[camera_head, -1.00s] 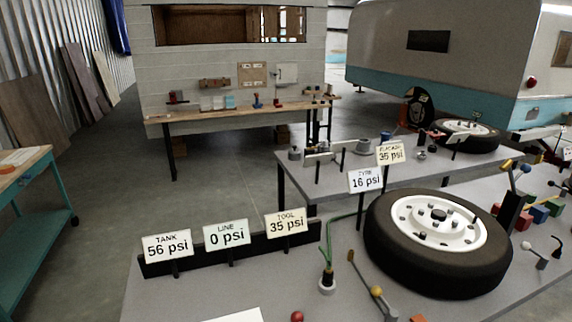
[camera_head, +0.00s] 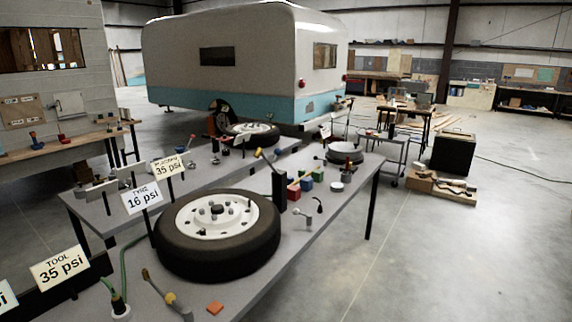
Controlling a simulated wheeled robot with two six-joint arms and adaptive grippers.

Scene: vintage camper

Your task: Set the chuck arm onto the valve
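A black tyre (camera_head: 180,255) on a white wheel (camera_head: 218,214) lies flat on the grey bench. A thin dark stem that may be the valve (camera_head: 249,204) stands near the right side of the wheel; it is too small to be sure. A lever with a yellow ball (camera_head: 169,297) stands in front of the tyre; I cannot tell whether it is the chuck arm. Neither gripper is in view.
Signs read TYRE 16 psi (camera_head: 142,199), PLACARD 35 psi (camera_head: 168,166) and TOOL 35 psi (camera_head: 59,264). A black post with a yellow-tipped lever (camera_head: 279,188), coloured blocks (camera_head: 306,184) and an orange square (camera_head: 215,307) are on the bench. Open floor (camera_head: 440,255) lies right.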

